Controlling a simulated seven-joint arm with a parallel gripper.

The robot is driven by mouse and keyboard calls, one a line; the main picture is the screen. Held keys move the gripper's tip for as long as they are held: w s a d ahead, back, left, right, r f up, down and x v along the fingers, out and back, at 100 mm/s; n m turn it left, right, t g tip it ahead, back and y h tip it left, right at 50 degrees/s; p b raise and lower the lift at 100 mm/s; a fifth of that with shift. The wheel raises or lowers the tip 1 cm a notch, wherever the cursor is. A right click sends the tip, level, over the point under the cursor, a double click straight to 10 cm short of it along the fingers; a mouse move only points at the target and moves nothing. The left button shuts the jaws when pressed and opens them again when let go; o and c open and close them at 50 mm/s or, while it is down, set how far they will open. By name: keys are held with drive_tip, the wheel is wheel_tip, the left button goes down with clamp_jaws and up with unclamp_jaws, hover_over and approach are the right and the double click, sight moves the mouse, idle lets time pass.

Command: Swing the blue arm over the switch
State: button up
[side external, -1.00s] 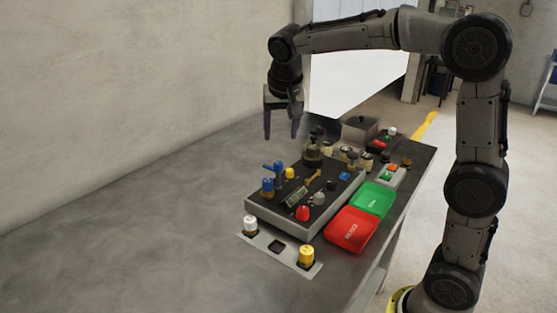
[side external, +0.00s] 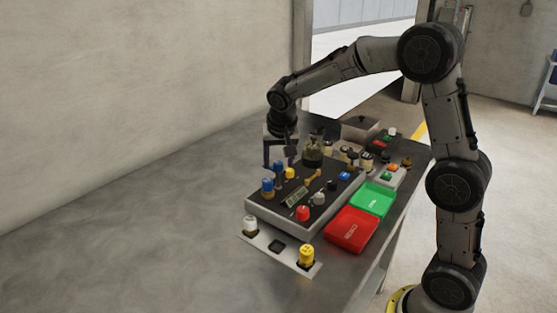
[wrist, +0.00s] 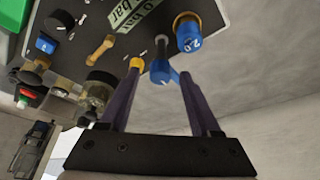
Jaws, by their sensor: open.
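A blue arm (wrist: 160,73) sits on a post on the dark top of the panel box (side external: 258,212); it also shows in the side view (side external: 278,167), partly behind my gripper. My gripper (wrist: 158,90) is open, with one finger on each side of the blue arm in the wrist view. In the side view my gripper (side external: 279,160) is low at the box's back left corner. I cannot tell whether a finger touches the arm. A blue cap marked 2.0 (wrist: 188,36) and a yellow knob (wrist: 137,63) stand close by. Which part is the switch is not clear.
A red tray (side external: 352,230) and a green tray (side external: 373,199) lie right of the box. A front plate holds a white knob (side external: 250,225) and a yellow knob (side external: 306,255). Several fittings crowd the back. The table's left side (side external: 150,220) is clear.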

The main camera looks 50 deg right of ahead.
clamp_jaws()
drive_tip(key=shift+n, duration=0.3)
drive_tip(key=n, duration=0.2)
drive_tip(key=n+t+y, duration=0.1)
drive_tip(key=n, duration=0.1)
drive_tip(key=shift+s+d+y, duration=0.1)
drive_tip(key=shift+d+y, duration=0.05)
drive_tip(key=shift+y, duration=0.15)
drive_tip(key=n+y, duration=0.1)
drive_tip(key=n, duration=0.3)
drive_tip(key=shift+d+n+y, duration=0.15)
drive_tip(key=shift+n+y, duration=0.25)
drive_tip(key=n+y, duration=0.1)
drive_tip(key=n, duration=0.3)
drive_tip(key=shift+y, duration=0.4)
drive_tip(key=shift+d+n+g+y, duration=0.1)
drive_tip(key=shift+n+g+y, duration=0.15)
drive_tip(key=shift+n, duration=0.85)
drive_tip(key=shift+d+n+g+y, duration=0.15)
drive_tip(key=shift+n+y, duration=0.2)
drive_tip(key=shift+n, duration=0.75)
drive_tip(key=shift+a, duration=0.1)
